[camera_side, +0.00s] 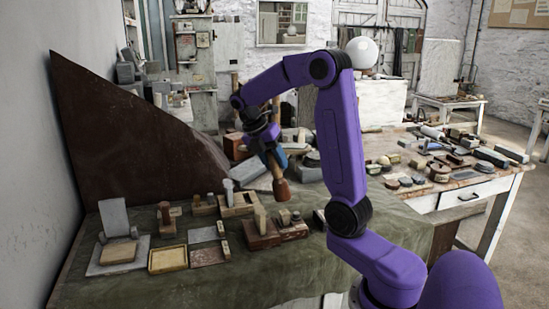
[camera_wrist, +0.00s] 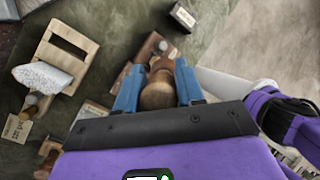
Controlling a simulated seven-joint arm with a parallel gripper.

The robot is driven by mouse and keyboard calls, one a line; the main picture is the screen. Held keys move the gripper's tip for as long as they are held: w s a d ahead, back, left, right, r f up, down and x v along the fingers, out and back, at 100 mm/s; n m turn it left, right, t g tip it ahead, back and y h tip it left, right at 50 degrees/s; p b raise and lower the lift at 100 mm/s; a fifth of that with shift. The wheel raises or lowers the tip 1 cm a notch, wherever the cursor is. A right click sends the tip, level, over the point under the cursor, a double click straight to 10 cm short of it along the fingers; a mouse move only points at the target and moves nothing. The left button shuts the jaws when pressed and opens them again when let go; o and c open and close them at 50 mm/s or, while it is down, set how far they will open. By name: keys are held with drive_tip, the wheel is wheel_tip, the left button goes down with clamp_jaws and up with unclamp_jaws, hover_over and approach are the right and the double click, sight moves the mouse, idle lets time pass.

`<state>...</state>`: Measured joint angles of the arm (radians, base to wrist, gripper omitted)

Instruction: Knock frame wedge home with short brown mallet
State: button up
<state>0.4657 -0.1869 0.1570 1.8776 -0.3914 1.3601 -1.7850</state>
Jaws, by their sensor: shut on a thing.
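My gripper (camera_side: 269,157) has its blue fingers shut on the short brown mallet (camera_side: 281,189) and holds it above the bench. In the side view its brown end hangs down below the fingers, slightly tilted. In the wrist view the mallet's rounded wood (camera_wrist: 157,95) shows between the two fingers (camera_wrist: 158,84). A pale wooden frame with a slot (camera_side: 238,207) lies on the bench left of the mallet; it also shows in the wrist view (camera_wrist: 83,48). A whitish piece (camera_wrist: 42,77) lies against the frame. I cannot tell which piece is the wedge.
A dark wooden block with a rounded top (camera_side: 263,240) stands below and left of the mallet. A shallow yellowish tray (camera_side: 168,259) and a grey upright slab (camera_side: 114,216) are further left. The front of the green-covered bench (camera_side: 270,278) is clear.

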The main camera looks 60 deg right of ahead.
sight(274, 171)
idle(0.4)
wheel_tip(274, 171, down, 4)
drive_tip(key=shift+r, duration=0.35)
drive_tip(key=shift+c, duration=0.5)
drive_tip(key=shift+r, duration=1.7)
wheel_tip(274, 171, down, 5)
drive_tip(key=shift+r, duration=2.2)
clamp_jaws()
